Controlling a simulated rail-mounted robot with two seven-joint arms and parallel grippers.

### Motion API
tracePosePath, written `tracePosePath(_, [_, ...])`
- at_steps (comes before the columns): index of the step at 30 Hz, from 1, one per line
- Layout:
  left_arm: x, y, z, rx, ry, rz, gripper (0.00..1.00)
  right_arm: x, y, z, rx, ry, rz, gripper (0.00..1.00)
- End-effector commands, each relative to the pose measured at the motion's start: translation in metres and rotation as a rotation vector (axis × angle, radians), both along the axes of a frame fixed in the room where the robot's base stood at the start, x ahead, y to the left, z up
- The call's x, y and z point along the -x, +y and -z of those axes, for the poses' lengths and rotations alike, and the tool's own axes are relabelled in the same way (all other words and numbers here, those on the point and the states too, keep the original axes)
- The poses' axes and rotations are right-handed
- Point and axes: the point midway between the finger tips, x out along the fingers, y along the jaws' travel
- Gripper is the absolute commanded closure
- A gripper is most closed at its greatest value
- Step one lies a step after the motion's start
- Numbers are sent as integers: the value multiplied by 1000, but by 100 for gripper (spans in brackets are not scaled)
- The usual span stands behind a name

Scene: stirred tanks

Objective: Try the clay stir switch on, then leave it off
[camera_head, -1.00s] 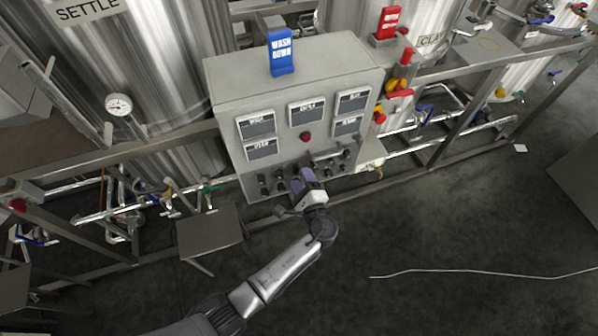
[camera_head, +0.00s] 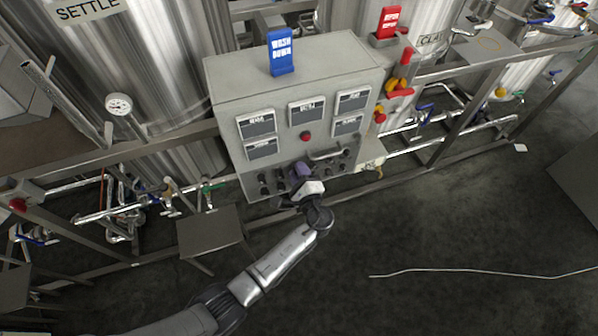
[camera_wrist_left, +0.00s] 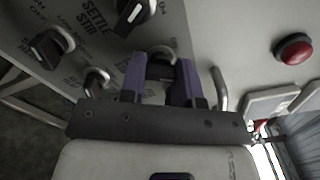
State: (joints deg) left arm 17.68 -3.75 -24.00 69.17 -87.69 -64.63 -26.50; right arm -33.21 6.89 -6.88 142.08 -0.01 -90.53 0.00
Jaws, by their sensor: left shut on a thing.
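The grey control cabinet (camera_head: 235,165) carries rows of black switch knobs low on its front. My left gripper (camera_head: 300,170), with purple fingers, is at these knobs. In the left wrist view, the gripper (camera_wrist_left: 161,80) is shut on a black switch knob (camera_wrist_left: 160,66), one finger on each side. The label of this held knob is hidden, so I cannot read whether it is the clay stir switch. Another knob (camera_wrist_left: 135,12) beside it bears the words SETTLE STIR, and one more knob (camera_wrist_left: 48,46) is at the left. My right gripper is not in view.
A red button (camera_head: 305,136) is on the cabinet front, and shows close in the wrist view (camera_wrist_left: 292,50). A metal bar handle (camera_head: 327,153) stands out near the knobs. A blue WASH DOWN sign (camera_head: 281,52) tops the cabinet. The floor (camera_head: 440,220) at right is mostly clear.

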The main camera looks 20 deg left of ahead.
Motion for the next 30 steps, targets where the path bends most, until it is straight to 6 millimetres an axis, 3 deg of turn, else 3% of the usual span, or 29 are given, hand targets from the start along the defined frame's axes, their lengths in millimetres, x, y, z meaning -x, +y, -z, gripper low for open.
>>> tracePosePath(6, [0, 0, 0, 0, 0, 0, 94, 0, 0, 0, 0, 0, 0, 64])
tracePosePath(14, [0, 0, 3, 30, -26, 0, 94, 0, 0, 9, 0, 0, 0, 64])
tracePosePath(30, [0, -1, 7, 364, -316, 1, 94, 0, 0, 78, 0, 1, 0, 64])
